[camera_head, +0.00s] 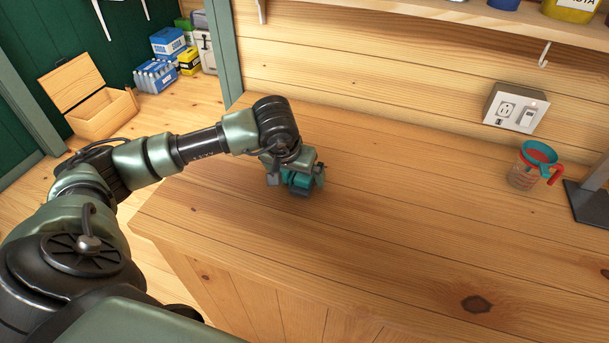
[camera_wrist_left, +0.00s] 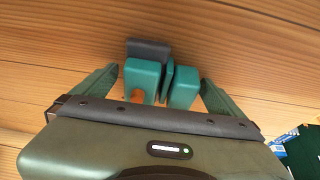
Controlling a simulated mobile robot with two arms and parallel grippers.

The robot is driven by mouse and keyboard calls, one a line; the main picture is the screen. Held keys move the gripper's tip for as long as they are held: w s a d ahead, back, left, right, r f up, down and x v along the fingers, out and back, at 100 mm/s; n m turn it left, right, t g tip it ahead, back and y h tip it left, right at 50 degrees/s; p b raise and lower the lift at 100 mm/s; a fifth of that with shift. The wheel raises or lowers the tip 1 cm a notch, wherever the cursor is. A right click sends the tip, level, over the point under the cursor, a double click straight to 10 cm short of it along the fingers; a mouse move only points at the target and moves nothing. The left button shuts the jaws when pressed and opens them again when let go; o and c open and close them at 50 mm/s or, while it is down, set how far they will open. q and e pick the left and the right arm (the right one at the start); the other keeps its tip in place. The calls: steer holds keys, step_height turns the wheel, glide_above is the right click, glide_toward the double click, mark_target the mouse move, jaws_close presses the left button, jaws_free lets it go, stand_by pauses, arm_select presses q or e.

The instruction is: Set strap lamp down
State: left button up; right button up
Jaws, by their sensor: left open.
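The strap lamp (camera_head: 299,184), a small teal and dark grey block, appears to rest on the wooden counter (camera_head: 400,215) near its left end. My left gripper (camera_head: 296,176) is over it from above, with one finger on each side. In the left wrist view the lamp (camera_wrist_left: 142,76) shows two teal parts and a dark grey part between the green fingers (camera_wrist_left: 160,92). The fingers are apart, with narrow gaps beside the lamp. The gripper hides part of the lamp in the head view. My right gripper is not in view.
A measuring cup (camera_head: 534,166) with a teal rim and red handle stands at the right, beside a dark metal stand (camera_head: 588,203). A wall socket (camera_head: 515,108) is behind. An open wooden box (camera_head: 90,100) is on the floor at left. The counter's middle is clear.

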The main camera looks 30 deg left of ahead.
arm_select(q)
steer(key=shift+c, duration=0.3)
steer(key=shift+r, duration=0.1)
steer(key=c, duration=1.6)
